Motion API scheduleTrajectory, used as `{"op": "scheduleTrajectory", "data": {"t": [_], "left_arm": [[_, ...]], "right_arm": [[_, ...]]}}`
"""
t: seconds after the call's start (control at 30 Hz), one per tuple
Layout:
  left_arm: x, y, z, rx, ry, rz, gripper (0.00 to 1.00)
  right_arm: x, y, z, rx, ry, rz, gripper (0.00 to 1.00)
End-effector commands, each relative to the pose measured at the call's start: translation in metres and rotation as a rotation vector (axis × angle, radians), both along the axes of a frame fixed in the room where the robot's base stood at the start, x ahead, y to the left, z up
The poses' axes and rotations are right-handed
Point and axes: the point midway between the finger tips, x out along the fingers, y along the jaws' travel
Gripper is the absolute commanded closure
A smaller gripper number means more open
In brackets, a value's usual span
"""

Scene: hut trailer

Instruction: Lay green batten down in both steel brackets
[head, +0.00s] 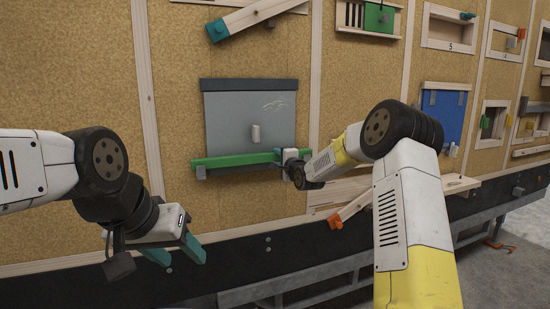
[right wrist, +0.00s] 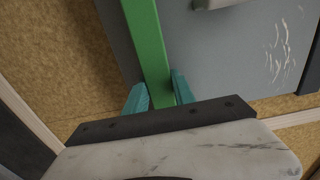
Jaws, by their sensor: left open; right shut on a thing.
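The green batten (head: 232,159) lies nearly level across the lower edge of a grey panel on the wall. My right gripper (head: 281,157) is shut on it near its right end. In the right wrist view the batten (right wrist: 150,40) runs away between the teal fingers of that gripper (right wrist: 159,90). A small grey steel bracket (head: 201,173) shows just under the batten's left end. I cannot tell whether the batten rests in it. The right bracket is not clearly seen, behind or beside my gripper. My left gripper (head: 177,253) is open and empty, low and left of the batten.
The grey panel (head: 225,115) has a pale knob (head: 255,133) just above the batten. A wooden ledge (head: 345,191) and an orange-ended wooden piece (head: 337,221) are at lower right. A dark rail (head: 265,242) runs below. A blue panel (head: 443,112) hangs further right.

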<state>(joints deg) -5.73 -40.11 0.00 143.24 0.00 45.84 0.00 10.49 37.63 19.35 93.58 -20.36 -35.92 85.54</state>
Motion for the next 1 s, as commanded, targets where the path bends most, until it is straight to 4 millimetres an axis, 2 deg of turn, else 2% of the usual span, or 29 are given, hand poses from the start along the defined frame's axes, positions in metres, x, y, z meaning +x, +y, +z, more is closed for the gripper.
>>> {"op": "scheduleTrajectory", "data": {"t": [0.73, 0.77, 0.8, 0.87, 1.0], "left_arm": [[0.0, 0.0, 0.0, 0.0, 0.0, 0.0, 0.49], [0.0, 0.0, 0.0, 0.0, 0.0, 0.0, 0.49], [0.0, 0.0, 0.0, 0.0, 0.0, 0.0, 0.49], [0.0, 0.0, 0.0, 0.0, 0.0, 0.0, 0.49], [0.0, 0.0, 0.0, 0.0, 0.0, 0.0, 0.49]], "right_arm": [[0.0, 0.0, -0.012, 0.001, -0.002, 0.0, 1.0], [0.0, 0.0, -0.012, 0.001, -0.002, 0.0, 0.65], [0.0, 0.0, -0.012, 0.001, -0.002, 0.0, 0.57], [0.0, 0.0, -0.012, 0.001, -0.002, 0.0, 0.46], [0.0, 0.0, -0.012, 0.0, -0.001, 0.0, 0.44]]}}
